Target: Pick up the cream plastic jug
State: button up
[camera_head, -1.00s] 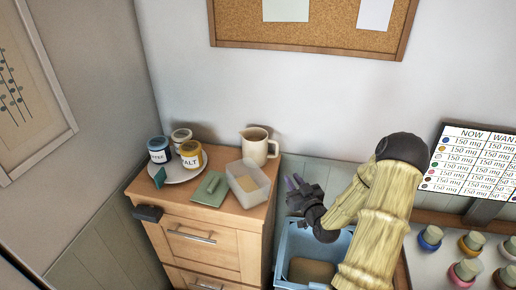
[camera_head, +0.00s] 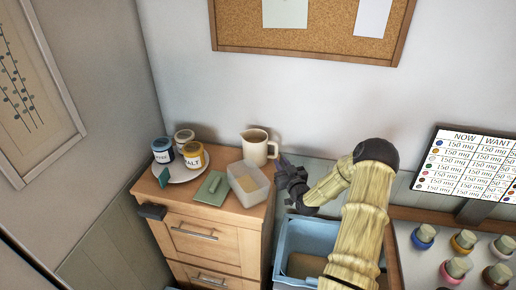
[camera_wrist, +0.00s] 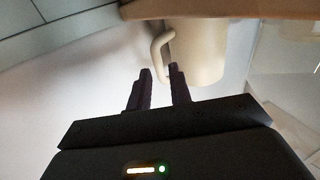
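The cream jug (camera_head: 255,148) stands upright at the back right of the wooden cabinet top, against the wall. In the wrist view the jug (camera_wrist: 205,48) shows upside down, with its handle (camera_wrist: 160,45) on the left side. My gripper (camera_head: 283,163) is just right of the jug in the head view. In the wrist view my gripper (camera_wrist: 159,72) has its two fingers apart with a gap between them. The fingertips point at the handle and overlap the jug's lower image edge. Nothing is between the fingers.
A clear container (camera_head: 249,182) stands in front of the jug, with a green lid (camera_head: 212,188) beside it. A plate (camera_head: 178,172) with several jars is at the left. A blue bin (camera_head: 300,232) is right of the cabinet (camera_head: 205,240). A price-like board (camera_head: 468,165) stands at right.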

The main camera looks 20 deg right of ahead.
aim_at(277, 154)
jog(key=shift+w, duration=0.9)
jog(key=shift+d, duration=0.1)
jog(key=shift+w+r+p, duration=0.15)
jog(key=shift+w+p, duration=0.35)
jog(key=shift+p, duration=0.15)
jog(key=shift+w+d+p, duration=0.15)
jog(key=shift+w+p, duration=0.5)
jog(key=shift+w, duration=0.35)
jog(key=shift+w+d+p, duration=0.15)
jog(key=shift+w+p, duration=0.45)
jog(key=shift+w, duration=0.4)
jog(key=shift+a, duration=0.1)
jog(key=shift+c, duration=0.2)
grip_shut()
